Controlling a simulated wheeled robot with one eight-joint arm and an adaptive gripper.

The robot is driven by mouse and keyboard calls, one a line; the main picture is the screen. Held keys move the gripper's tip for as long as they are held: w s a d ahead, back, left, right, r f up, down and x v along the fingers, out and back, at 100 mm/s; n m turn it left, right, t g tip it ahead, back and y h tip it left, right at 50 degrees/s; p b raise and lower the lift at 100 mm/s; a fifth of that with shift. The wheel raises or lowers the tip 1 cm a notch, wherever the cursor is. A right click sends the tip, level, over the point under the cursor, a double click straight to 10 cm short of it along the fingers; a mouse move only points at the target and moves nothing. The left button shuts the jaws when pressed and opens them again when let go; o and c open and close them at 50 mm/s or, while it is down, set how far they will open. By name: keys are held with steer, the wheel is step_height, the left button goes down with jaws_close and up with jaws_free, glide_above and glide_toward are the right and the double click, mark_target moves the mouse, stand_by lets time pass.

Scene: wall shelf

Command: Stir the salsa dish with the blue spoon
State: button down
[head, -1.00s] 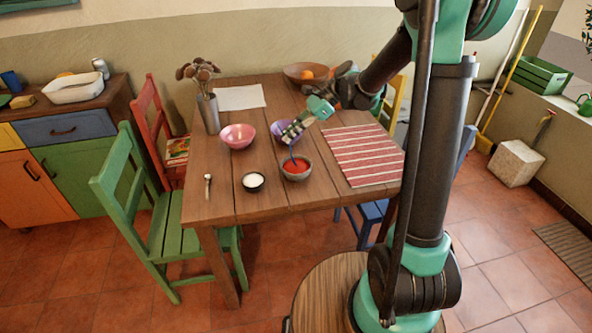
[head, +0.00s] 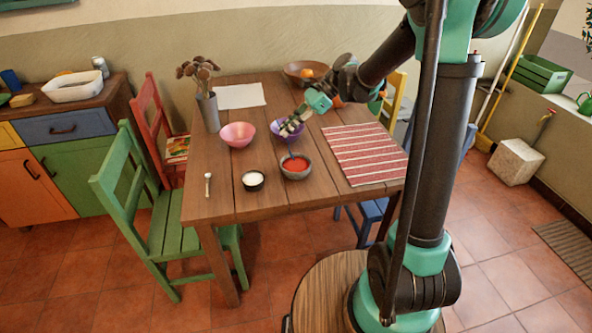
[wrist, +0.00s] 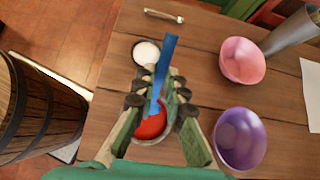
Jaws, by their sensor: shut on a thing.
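The salsa dish (head: 296,174) is a small dark grey bowl with red salsa, near the front edge of the table. It also shows in the wrist view, its salsa (wrist: 150,127) red between my fingers and its rim partly hidden. My gripper (head: 290,127) is shut on the blue spoon (wrist: 169,52).
A purple bowl (wrist: 240,138) and a pink bowl (head: 238,134) stand behind the dish. A small dark bowl of white stuff (head: 253,181) is to its left, with a small light utensil (head: 208,184) farther left. A red striped mat (head: 365,153) lies right.

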step_height(320, 180, up, 5)
stand_by(0.8)
stand_by(0.4)
